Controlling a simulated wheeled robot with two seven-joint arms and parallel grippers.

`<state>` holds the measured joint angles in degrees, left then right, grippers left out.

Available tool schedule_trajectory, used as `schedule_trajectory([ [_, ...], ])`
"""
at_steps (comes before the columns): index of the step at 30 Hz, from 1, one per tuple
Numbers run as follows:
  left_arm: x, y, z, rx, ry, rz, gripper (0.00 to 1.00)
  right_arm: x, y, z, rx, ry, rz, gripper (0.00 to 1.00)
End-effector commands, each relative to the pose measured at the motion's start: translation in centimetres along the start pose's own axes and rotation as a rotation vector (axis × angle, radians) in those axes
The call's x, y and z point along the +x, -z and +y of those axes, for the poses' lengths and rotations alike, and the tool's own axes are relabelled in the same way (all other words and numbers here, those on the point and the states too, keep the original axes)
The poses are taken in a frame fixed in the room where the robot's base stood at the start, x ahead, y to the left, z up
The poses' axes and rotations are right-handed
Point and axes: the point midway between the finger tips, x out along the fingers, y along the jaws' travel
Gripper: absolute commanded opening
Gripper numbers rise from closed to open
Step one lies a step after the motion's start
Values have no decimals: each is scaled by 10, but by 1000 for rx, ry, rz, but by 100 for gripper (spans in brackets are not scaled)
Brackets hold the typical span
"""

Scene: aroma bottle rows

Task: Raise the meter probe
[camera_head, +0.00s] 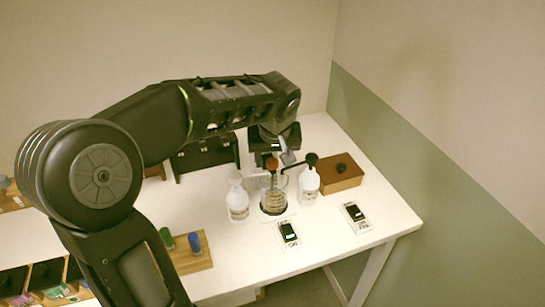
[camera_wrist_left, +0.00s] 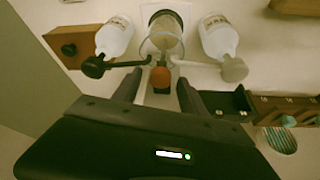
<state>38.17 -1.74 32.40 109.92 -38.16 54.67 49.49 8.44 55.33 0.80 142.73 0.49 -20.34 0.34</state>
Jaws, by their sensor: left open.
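The meter probe with an orange-red top (camera_head: 271,164) stands in a clear glass beaker (camera_head: 273,204) on the white table. In the left wrist view its orange top (camera_wrist_left: 160,77) lies between the two dark fingers. My left gripper (camera_wrist_left: 160,95) is open around the probe's top, with a gap showing on both sides. In the head view my left gripper (camera_head: 276,150) is above and behind the beaker, partly hidden by its own arm. The beaker also shows in the left wrist view (camera_wrist_left: 164,30). My right gripper is not seen.
White bottles stand close on both sides of the beaker, one with a white top (camera_head: 238,204) and one with a black top (camera_head: 308,188). A brown box (camera_head: 340,180) stands at right. Small black devices (camera_head: 288,232) (camera_head: 355,212) lie in front. A wooden tray (camera_head: 190,262) holds green and blue cylinders.

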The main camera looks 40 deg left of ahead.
Motion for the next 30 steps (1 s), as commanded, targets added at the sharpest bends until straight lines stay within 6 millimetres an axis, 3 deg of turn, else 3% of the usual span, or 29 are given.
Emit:
schedule_trajectory([
  [3,0,0,0,0,0,0,48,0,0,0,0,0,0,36],
  [21,-1,0,0,0,0,1,0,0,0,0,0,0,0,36],
  [30,-1,0,0,0,0,1,0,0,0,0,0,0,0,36],
])
